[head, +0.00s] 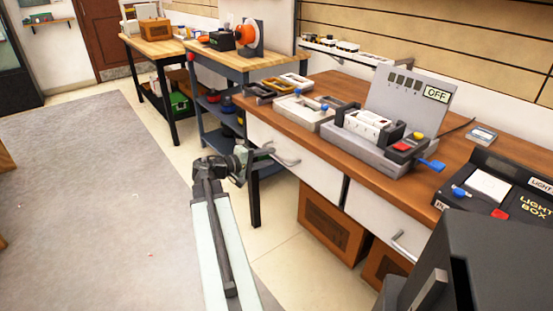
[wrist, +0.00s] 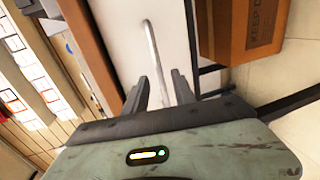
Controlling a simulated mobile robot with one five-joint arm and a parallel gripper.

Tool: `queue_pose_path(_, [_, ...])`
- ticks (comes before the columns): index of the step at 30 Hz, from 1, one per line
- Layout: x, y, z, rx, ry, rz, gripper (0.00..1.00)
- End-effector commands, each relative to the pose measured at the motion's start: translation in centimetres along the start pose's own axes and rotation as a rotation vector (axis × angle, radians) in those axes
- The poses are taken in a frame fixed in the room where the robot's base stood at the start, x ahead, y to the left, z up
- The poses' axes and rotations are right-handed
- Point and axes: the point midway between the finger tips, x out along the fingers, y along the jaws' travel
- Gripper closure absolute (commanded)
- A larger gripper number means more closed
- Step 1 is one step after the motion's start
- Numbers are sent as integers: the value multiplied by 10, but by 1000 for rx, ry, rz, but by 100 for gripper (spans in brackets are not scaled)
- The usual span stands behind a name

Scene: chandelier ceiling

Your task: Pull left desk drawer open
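The left desk drawer (head: 312,172) has a white front below the wooden desktop and looks shut. Its curved metal handle (head: 286,160) sits on the upper left part of the front. My gripper (head: 266,153) is at the left end of this handle. In the wrist view, the white drawer front (wrist: 121,45) fills the upper middle, and the handle (wrist: 152,48) runs down between the two spread fingers of my gripper (wrist: 161,77). The fingers are apart, one on each side of the handle. I cannot tell whether either touches it.
A second white drawer (head: 375,215) with its own handle (head: 402,247) is to the right. Cardboard boxes (head: 330,222) stand under the desk. The desktop (head: 300,140) holds a grey device (head: 375,140) and trays. A blue shelf bench stands behind. Grey carpet (head: 90,200) is clear at left.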

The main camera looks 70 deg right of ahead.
Motion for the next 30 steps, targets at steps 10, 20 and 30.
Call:
queue_pose_path(10, [37,-1,0,1,-1,-1,68])
queue_pose_path(20, [37,0,0,1,-1,-1,100])
queue_pose_path(30, [37,0,1,1,-1,-1,100])
